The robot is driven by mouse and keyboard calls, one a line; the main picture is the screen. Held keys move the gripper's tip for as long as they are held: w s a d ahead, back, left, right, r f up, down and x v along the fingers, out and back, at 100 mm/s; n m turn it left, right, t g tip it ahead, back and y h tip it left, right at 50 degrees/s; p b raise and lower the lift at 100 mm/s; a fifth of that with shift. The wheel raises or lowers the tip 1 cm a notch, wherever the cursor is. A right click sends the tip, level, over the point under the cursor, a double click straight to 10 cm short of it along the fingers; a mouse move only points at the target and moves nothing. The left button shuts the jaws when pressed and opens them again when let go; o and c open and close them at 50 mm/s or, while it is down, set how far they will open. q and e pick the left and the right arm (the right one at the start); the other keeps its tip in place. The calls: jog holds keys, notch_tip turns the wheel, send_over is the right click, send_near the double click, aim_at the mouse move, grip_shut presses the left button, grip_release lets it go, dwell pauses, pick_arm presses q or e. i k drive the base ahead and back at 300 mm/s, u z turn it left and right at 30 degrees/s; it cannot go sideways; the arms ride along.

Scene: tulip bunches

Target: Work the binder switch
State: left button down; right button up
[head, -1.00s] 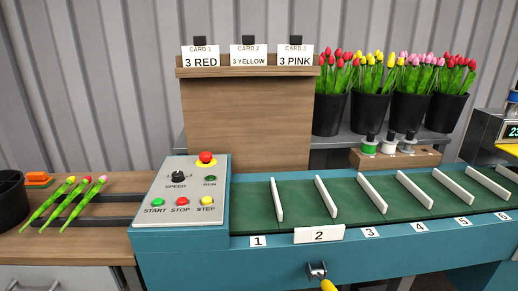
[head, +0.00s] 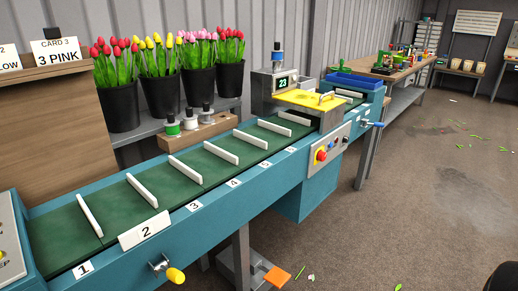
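The binder (head: 305,97) stands across the far end of the conveyor, with a yellow cover and a display (head: 287,82) reading 23. Below it, a light control panel (head: 330,147) on the blue frame carries a red knob on yellow (head: 321,155) and a few smaller controls. They are too small to tell which one is the binder switch or how it is set. Neither of my grippers is in view.
The green conveyor (head: 165,182) has white dividers and numbered places. A yellow-handled crank (head: 175,275) and a blue-handled lever (head: 372,124) stick out in front. An orange pedal (head: 277,277) sits on the floor. Floor at right is mostly clear, with scattered leaves.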

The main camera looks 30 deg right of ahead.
aim_at(322, 156)
jog(key=z, duration=2.6)
jog(key=k, duration=1.3)
jog(key=z, duration=0.9)
jog(key=i, duration=1.85)
jog(key=u, duration=0.55)
jog(key=i, duration=2.7)
jog(key=u, duration=1.7)
jog(key=i, duration=1.25)
jog(key=u, duration=1.6)
jog(key=i, duration=0.35)
jog(key=u, duration=0.25)
